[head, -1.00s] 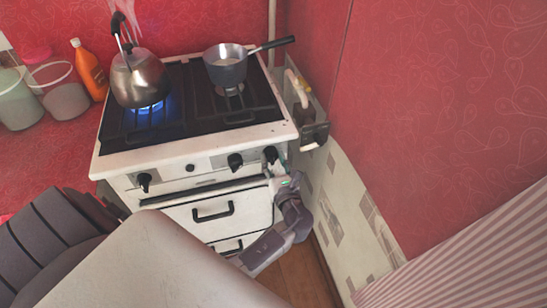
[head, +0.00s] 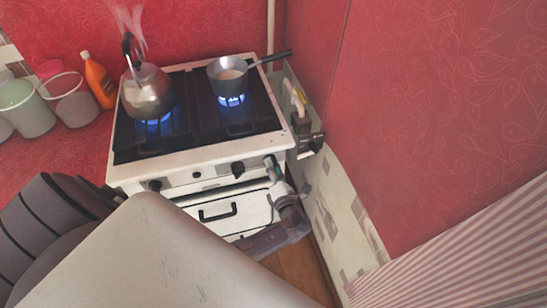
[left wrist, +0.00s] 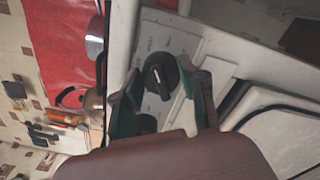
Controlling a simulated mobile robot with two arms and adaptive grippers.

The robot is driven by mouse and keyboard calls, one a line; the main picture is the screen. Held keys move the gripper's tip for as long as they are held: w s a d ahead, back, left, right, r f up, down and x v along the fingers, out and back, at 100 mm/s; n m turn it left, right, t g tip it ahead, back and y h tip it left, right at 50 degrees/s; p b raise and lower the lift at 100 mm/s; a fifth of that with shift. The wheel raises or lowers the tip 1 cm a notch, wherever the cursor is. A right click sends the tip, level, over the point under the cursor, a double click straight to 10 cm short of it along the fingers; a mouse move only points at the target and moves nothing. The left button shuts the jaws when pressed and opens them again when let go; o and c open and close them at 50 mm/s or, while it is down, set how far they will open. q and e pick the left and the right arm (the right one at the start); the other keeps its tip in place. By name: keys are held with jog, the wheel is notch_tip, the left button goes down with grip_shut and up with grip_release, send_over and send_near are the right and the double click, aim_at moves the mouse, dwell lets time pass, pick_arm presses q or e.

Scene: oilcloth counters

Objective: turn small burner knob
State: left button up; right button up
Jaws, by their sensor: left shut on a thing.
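The white stove (head: 215,153) has a row of black knobs along its front panel. My left gripper (head: 273,170) is at the rightmost knob (head: 269,161), at the panel's right end. In the left wrist view the round black knob (left wrist: 160,76) sits between the two green-lined fingers of my left gripper (left wrist: 163,90), which is shut on it. A pan (head: 228,74) stands on the right burner, with a blue flame (head: 231,100) under it. My right gripper is not in view.
A steaming kettle (head: 147,92) stands over a blue flame on the left burner. Other knobs (head: 238,169) sit to the left on the panel. Buckets (head: 70,98) and an orange bottle (head: 99,82) stand left of the stove. The wall (head: 345,200) is close on the right.

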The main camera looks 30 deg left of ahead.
pick_arm(q)
jog(key=shift+f+m+p, duration=0.15)
jog(key=shift+m+p, duration=1.15)
jog(key=shift+m, duration=2.5)
jog(key=shift+f+m+p, duration=0.15)
jog(key=shift+m+p, duration=1.1)
jog(key=shift+m, duration=2.55)
jog(key=o, duration=1.1)
